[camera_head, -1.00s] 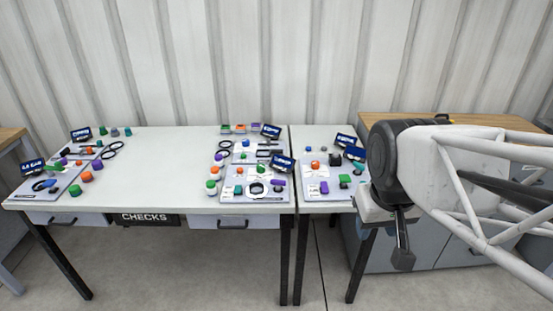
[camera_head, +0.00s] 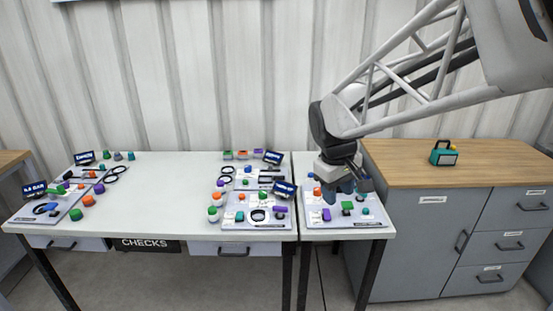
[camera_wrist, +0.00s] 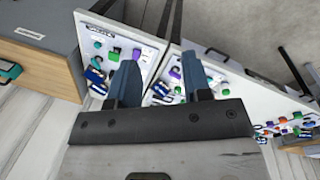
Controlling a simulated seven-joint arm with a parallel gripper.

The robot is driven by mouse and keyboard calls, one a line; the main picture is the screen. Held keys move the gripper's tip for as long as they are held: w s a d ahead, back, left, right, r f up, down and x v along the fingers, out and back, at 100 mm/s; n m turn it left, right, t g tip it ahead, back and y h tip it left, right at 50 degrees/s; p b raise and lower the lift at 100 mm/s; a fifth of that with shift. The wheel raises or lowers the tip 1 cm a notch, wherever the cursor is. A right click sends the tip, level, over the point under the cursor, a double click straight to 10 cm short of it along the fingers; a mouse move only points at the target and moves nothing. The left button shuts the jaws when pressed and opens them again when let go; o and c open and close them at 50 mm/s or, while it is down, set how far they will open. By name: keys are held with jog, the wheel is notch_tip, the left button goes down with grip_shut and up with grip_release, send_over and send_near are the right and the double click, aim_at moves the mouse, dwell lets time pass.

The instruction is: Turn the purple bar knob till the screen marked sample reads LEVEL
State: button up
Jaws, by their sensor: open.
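Several panels with knobs stand on the white tables; which screen is marked sample is too small to read. One purple piece (camera_head: 327,214) is on the right panel (camera_head: 370,220), and another purple piece (camera_head: 280,209) is on the middle panel (camera_head: 240,222). My gripper (camera_head: 345,190) is open, pointing down above the right panel, and hides that panel's back part and screens. Its two blue fingers (camera_wrist: 160,75) look empty in the wrist view.
Other panels with knobs, rings and screens (camera_head: 34,189) stand on the left of the white table (camera_head: 160,190). A wooden-topped cabinet (camera_head: 400,155) with a teal box (camera_head: 443,153) is on the right. The table's middle left is clear.

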jog(key=w+a+f+n+g+h, duration=0.1)
jog(key=w+a+f+n, duration=0.2)
jog(key=w, duration=0.5)
jog(key=w+a+f+n, duration=0.2)
jog(key=w+a+f, duration=0.2)
jog(key=w, duration=0.4)
jog(key=n+h, duration=0.2)
jog(key=n, duration=0.2)
send_near(280, 207)
jog(key=shift+s+d+f+g, duration=0.1)
jog(key=shift+d+f+g, duration=0.15)
jog(key=shift+d+g, duration=0.2)
jog(key=shift+w+a+f+n, duration=0.25)
jog(key=shift+w+f+n, duration=0.05)
jog(key=shift+f, duration=0.1)
jog(key=shift+f, duration=0.15)
jog(key=shift+x, duration=3.8)
jog(key=shift+c, duration=0.2)
grip_shut()
